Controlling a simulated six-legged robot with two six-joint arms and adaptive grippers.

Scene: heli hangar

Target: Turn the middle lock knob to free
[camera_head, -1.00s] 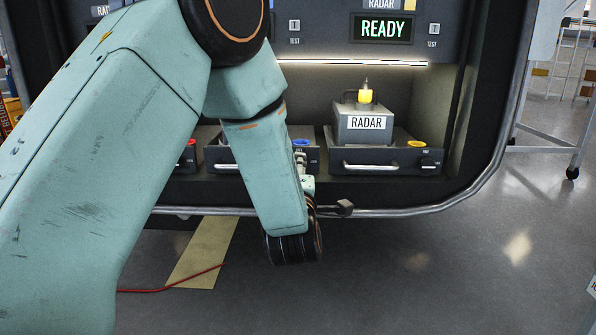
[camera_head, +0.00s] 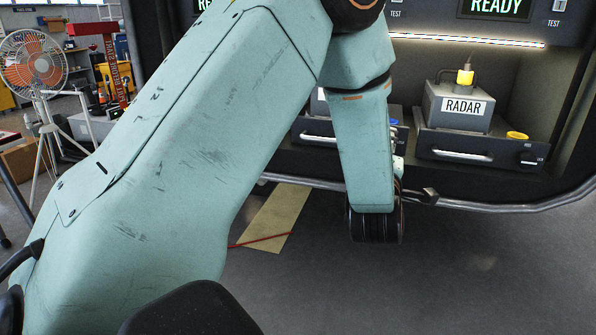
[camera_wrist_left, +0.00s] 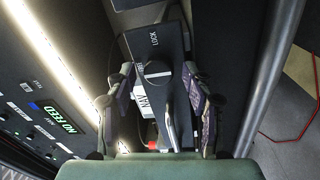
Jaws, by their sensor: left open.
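The middle drawer unit (camera_head: 309,146) has a metal handle and a blue cap (camera_head: 394,122). In the head view my left arm hides much of this drawer, including its lock knob, and my left gripper is mostly hidden behind the wrist. In the left wrist view, a dark round lock knob (camera_wrist_left: 155,69) sits beside the word LOCK on a dark panel. My left gripper (camera_wrist_left: 158,80) is open, its fingers on either side of the knob, with visible gaps. I cannot read the knob's exact setting. My right gripper is not in view.
The right drawer (camera_head: 462,150) carries a grey RADAR box (camera_head: 457,108) and a yellow cap (camera_head: 517,135). A metal rail (camera_head: 500,207) runs along the rack's lower edge. A fan (camera_head: 36,65) stands far left.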

